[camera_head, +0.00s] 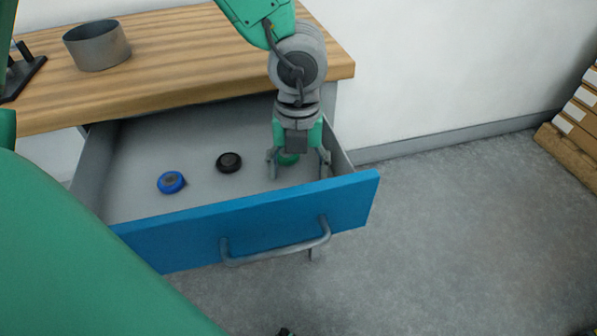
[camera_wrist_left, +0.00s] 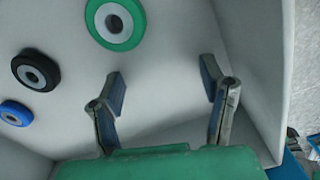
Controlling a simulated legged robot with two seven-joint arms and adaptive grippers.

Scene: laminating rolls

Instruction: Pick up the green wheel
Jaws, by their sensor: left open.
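The green wheel (camera_head: 288,158) lies in the right part of the open drawer, partly hidden behind my left gripper in the head view. In the left wrist view the green wheel (camera_wrist_left: 116,24) lies flat at the top, with a grey hub, beyond the fingertips. My left gripper (camera_head: 298,170) points down into the drawer, open, with its fingers spread and nothing between them. It also shows in the left wrist view (camera_wrist_left: 163,82), apart from the wheel. My right gripper cannot be made out.
A black wheel (camera_head: 229,162) and a blue wheel (camera_head: 171,182) lie left of the green one. The blue drawer front (camera_head: 180,240) and the side walls stand close around my gripper. A grey cylindrical container (camera_head: 98,46) stands on the wooden top (camera_head: 190,55). Boxes are at far right.

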